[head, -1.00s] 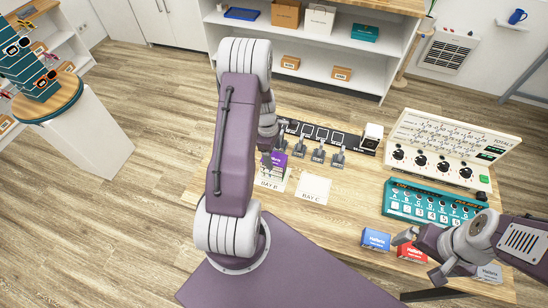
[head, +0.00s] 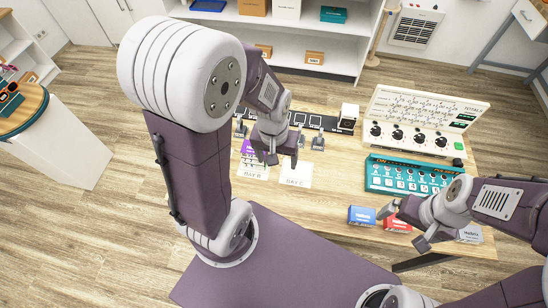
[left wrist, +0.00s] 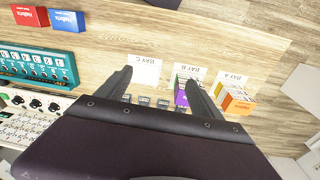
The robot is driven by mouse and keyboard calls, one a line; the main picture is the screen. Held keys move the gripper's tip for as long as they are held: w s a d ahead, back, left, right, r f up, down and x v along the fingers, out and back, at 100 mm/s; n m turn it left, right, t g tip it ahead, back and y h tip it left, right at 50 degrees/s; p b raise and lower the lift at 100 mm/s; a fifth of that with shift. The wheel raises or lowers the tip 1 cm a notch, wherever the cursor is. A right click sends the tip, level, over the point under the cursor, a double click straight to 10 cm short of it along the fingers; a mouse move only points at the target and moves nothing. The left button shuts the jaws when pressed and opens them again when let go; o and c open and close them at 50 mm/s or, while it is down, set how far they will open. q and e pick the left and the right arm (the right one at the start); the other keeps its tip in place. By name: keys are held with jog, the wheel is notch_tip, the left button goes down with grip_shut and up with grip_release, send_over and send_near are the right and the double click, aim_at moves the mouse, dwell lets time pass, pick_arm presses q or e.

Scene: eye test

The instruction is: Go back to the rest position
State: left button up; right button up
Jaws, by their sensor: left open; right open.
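My left gripper (head: 275,150) is open and empty above the bay cards, near BAY B; its two spread fingers show in the left wrist view (left wrist: 160,92). A purple box (head: 248,147) stands at BAY B, partly hidden by my left arm and gripper. It also shows in the left wrist view (left wrist: 181,97), apart from the fingers, beside other boxes. Orange boxes (left wrist: 237,103) stand at BAY A. The BAY C card (head: 296,174) is bare. My right gripper (head: 405,227) is open at the table's front right, near a red box (head: 397,224); I cannot tell whether they touch.
A blue box (head: 362,215) and a pale box (head: 470,234) are near the right gripper. A teal keypad (head: 412,174) and a cream panel with knobs (head: 424,120) stand behind. A small black-and-white device (head: 348,117) is at the back. The table middle (head: 320,205) is clear.

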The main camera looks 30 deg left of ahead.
pick_arm(q)
jog(key=m, duration=0.1)
jog(key=s+m, duration=0.1)
jog(key=shift+s+d+m, duration=0.25)
jog(key=shift+d+m, duration=0.05)
jog(key=shift+d, duration=0.05)
jog(key=shift+s+d, duration=0.1)
dwell(0.8)
